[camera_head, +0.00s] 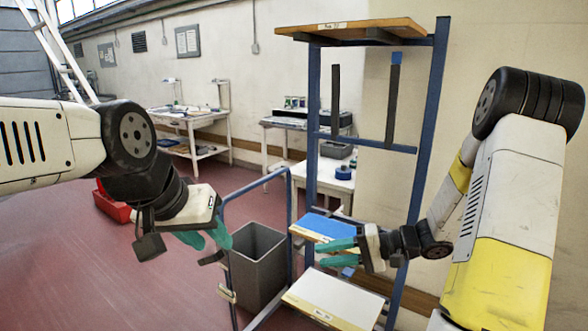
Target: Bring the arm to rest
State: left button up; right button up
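My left arm comes in from the left edge, and my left gripper (207,242) hangs at the left of the grey bin. Its two teal fingers are apart with nothing seen between them. My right arm comes in from the right edge, white and yellow. My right gripper (320,255) points left in front of the blue-framed rack (313,130). Its teal fingers show a gap between them and hold nothing that I can see. It is near the rack's blue-topped shelf (322,226); whether it touches cannot be told.
A grey bin (257,285) stands between my grippers. A lower pale shelf (333,300) lies below my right gripper. The rack's wooden top (350,30) is high up. White benches (192,122) stand along the wall, and a red crate (112,204) sits behind my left arm. Red floor at lower left is clear.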

jog(key=s+r+n+g+h, duration=0.2)
jog(key=s+r+n+h, duration=0.1)
jog(key=s+r+h, duration=0.65)
jog(key=s+d+r+t+h, duration=0.2)
jog(key=s+d+r+t, duration=0.3)
jog(key=s+r, duration=0.1)
jog(key=shift+s+d+r+m+t+h, duration=0.25)
jog(key=shift+s+r+m+t+h, duration=0.05)
jog(key=shift+r+h, duration=0.05)
